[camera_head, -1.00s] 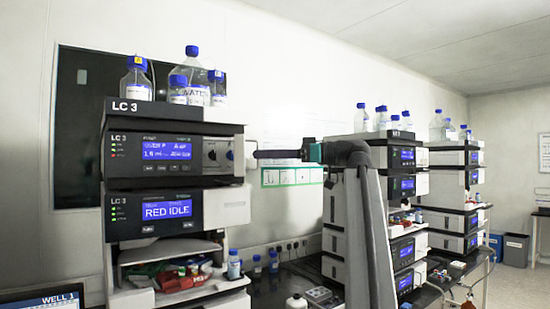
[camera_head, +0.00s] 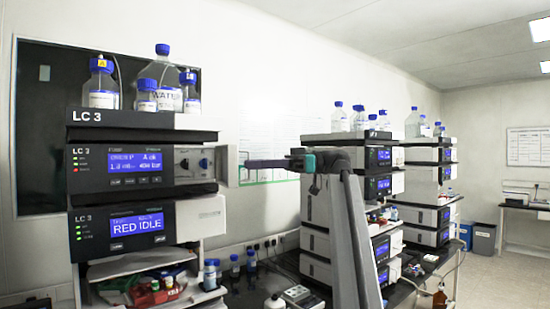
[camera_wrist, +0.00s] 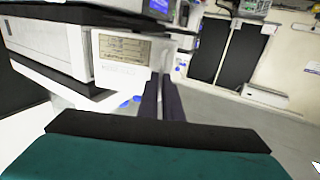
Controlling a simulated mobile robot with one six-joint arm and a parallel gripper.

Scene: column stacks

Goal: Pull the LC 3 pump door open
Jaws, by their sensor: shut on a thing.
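The LC 3 pump (camera_head: 140,162) is the dark upper module of the near left stack, with a blue lit display and knobs at its right. The pump door (camera_head: 229,166) shows as a pale panel at the pump's right edge; how far it stands open is hard to tell. My gripper (camera_head: 243,163) reaches in from the right with its dark fingers at the door's outer edge, shut on it. In the wrist view, the two fingers (camera_wrist: 161,92) lie close together beside a white panel with a label plate (camera_wrist: 124,48). The exact grip is hidden.
Blue-capped bottles (camera_head: 167,80) stand on top of the stack. Other instrument stacks (camera_head: 345,200) stand behind my arm. Small bottles (camera_head: 235,266) stand on the bench. Open floor lies at the right.

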